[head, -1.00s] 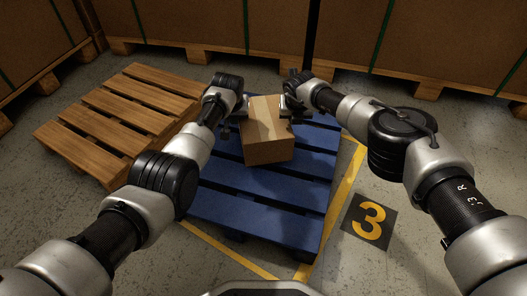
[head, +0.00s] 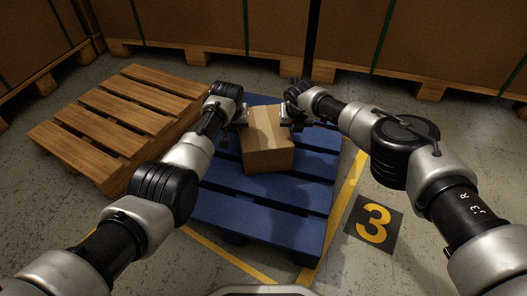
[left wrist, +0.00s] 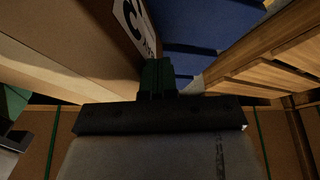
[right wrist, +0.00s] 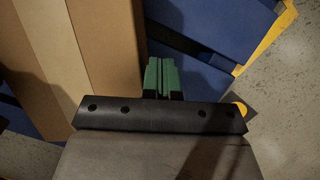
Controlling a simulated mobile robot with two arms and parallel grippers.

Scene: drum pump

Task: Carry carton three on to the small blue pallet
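A brown carton (head: 267,150) with a lighter tape strip is over the small blue pallet (head: 265,220), toward its far end. I cannot tell whether it rests on the slats or hangs just above. My left gripper (head: 240,117) is at its left side and my right gripper (head: 294,118) at its right side. Both have their fingers together, with no carton edge between them. Contact with the carton is unclear. The left wrist view shows a carton face with a partly hidden white label (left wrist: 136,22). The carton (right wrist: 105,45) also fills the left of the right wrist view.
A wooden pallet (head: 120,122) stands close on the left. Large strapped boxes on pallets (head: 195,28) line the back. A yellow floor line (head: 340,215) borders the blue pallet, with a number 3 floor mark (head: 373,222) to its right. The pallet's near slats are bare.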

